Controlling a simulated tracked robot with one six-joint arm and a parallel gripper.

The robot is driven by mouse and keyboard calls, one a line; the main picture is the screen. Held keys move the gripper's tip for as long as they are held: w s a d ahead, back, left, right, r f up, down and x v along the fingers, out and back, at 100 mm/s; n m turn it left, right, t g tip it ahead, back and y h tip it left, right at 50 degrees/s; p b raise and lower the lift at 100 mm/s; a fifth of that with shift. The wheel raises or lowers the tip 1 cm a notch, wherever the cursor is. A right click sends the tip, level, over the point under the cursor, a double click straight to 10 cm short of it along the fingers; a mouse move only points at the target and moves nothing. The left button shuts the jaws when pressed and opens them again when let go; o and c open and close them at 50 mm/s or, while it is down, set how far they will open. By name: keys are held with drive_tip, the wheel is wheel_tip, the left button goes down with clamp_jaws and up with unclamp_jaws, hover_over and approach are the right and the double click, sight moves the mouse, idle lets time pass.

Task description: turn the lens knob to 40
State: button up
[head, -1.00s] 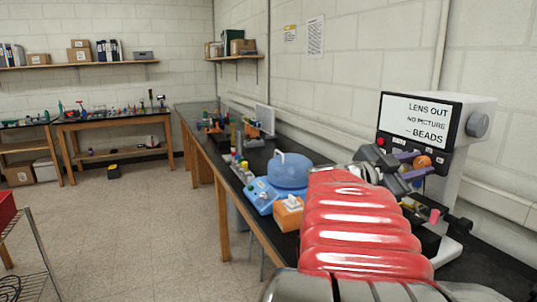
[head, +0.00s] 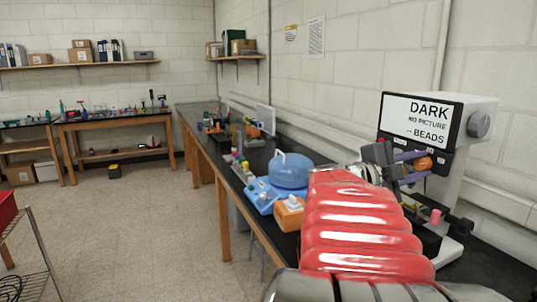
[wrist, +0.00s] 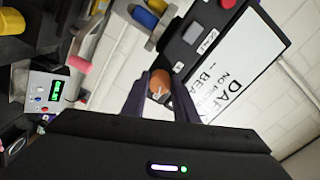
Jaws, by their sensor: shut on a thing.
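The grey-white machine (head: 478,148) stands on the black bench at right. Its screen (head: 420,118) reads "DARK", "NO PICTURE", "BEADS". Below the screen is an orange knob (head: 424,163), which I take for the lens knob; its scale cannot be read. My gripper (head: 411,167) has its two purple fingers on either side of this knob. In the wrist view the dark fingers are shut on the orange knob (wrist: 160,82), beside the machine's dark front panel.
A grey knob (head: 479,125) is on the machine's side. A pink piece (head: 435,216) is low at its front. An orange box (head: 289,213) and a blue domed thing (head: 288,170) stand on the bench left of my arm. A box with a green display (wrist: 55,90) shows in the wrist view.

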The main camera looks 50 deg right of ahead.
drive_tip(key=shift+f, duration=0.15)
drive_tip(key=o, duration=1.1)
drive_tip(key=shift+c, duration=0.2)
drive_tip(key=v, duration=1.3)
drive_tip(key=shift+w+a, duration=0.15)
drive_tip(key=shift+a, duration=0.2)
